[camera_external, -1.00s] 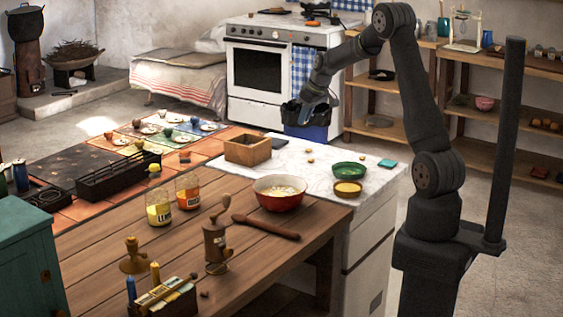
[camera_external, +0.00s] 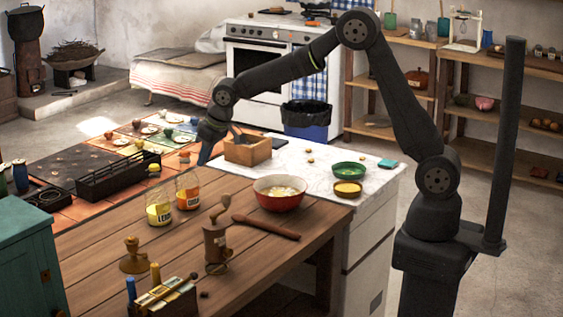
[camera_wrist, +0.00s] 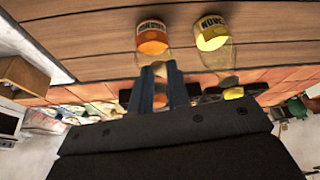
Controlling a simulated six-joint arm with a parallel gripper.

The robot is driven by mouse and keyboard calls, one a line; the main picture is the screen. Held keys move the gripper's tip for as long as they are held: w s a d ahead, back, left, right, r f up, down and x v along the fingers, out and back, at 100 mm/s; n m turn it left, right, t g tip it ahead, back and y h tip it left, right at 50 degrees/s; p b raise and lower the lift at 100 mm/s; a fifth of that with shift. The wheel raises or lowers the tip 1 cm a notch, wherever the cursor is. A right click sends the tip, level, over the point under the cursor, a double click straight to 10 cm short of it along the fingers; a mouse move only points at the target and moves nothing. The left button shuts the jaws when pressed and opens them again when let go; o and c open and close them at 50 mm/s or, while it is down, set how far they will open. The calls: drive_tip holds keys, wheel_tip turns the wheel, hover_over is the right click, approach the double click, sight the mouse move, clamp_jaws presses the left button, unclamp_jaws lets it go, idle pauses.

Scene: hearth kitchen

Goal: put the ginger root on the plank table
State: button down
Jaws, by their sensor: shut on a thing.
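My gripper (camera_external: 203,160) hangs fingers-down above the tiled counter, just left of the small wooden box and beyond the two jars. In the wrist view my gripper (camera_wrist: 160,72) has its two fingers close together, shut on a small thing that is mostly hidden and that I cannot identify. I cannot make out the ginger root for certain in any view. The plank table (camera_external: 258,248) is the brown wooden surface in the foreground; its planks (camera_wrist: 95,65) also show in the wrist view.
Two labelled jars (camera_external: 188,190) stand near the table's far edge. A red bowl (camera_external: 280,200), a rolling pin (camera_external: 265,228) and a grinder (camera_external: 215,245) stand or lie on the right part. The wooden box (camera_external: 247,152) is beside my gripper.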

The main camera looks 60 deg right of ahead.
drive_tip(key=s+a+n, duration=0.1)
drive_tip(key=s+a, duration=0.6)
drive_tip(key=a, duration=0.4)
drive_tip(key=s+a, duration=0.7)
drive_tip(key=a, duration=0.4)
drive_tip(key=s+a+n, duration=0.1)
drive_tip(key=s+a, duration=0.6)
drive_tip(key=a, duration=0.4)
hover_over(185, 273)
drive_tip(key=s+a, duration=0.4)
drive_tip(key=shift+y, duration=0.4)
wheel_tip(185, 273, down, 11)
drive_tip(key=shift+a, duration=0.1)
drive_tip(key=shift+f, duration=2)
drive_tip(key=c, duration=1.8)
unclamp_jaws()
drive_tip(key=shift+f, duration=0.15)
drive_tip(key=o, duration=0.4)
drive_tip(key=shift+o, duration=0.2)
drive_tip(key=v, duration=1.2)
drive_tip(key=shift+r, duration=0.25)
